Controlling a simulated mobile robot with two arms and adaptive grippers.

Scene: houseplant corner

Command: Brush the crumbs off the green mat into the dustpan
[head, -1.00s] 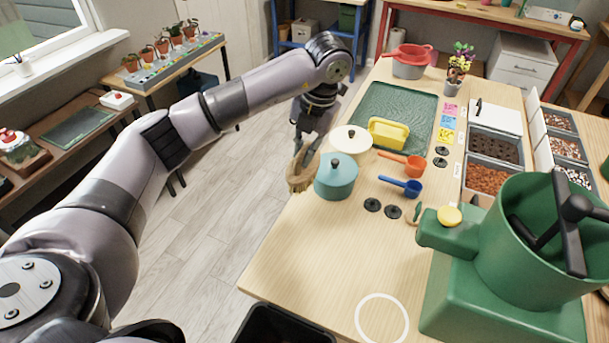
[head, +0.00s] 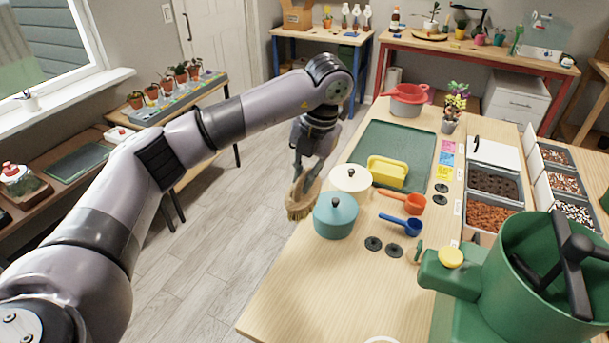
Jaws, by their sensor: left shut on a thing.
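The green mat (head: 411,140) lies on the wooden table, towards its far left. A yellow, box-like thing (head: 388,171) sits on the mat's near edge; I cannot tell whether it is the dustpan. I cannot make out crumbs at this size. My left gripper (head: 300,180) is shut on a brush (head: 299,207) with a wooden back and pale bristles. The brush hangs bristles down near the table's left edge, left of the white-lidded pot, apart from the mat. My right gripper is not in view.
A white-lidded pot (head: 350,178) and a teal pot (head: 336,216) stand between the brush and the mat's near side. Orange (head: 408,202) and blue (head: 402,224) scoops lie to their right. A large green machine (head: 500,265) fills the near right. The table's near left is clear.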

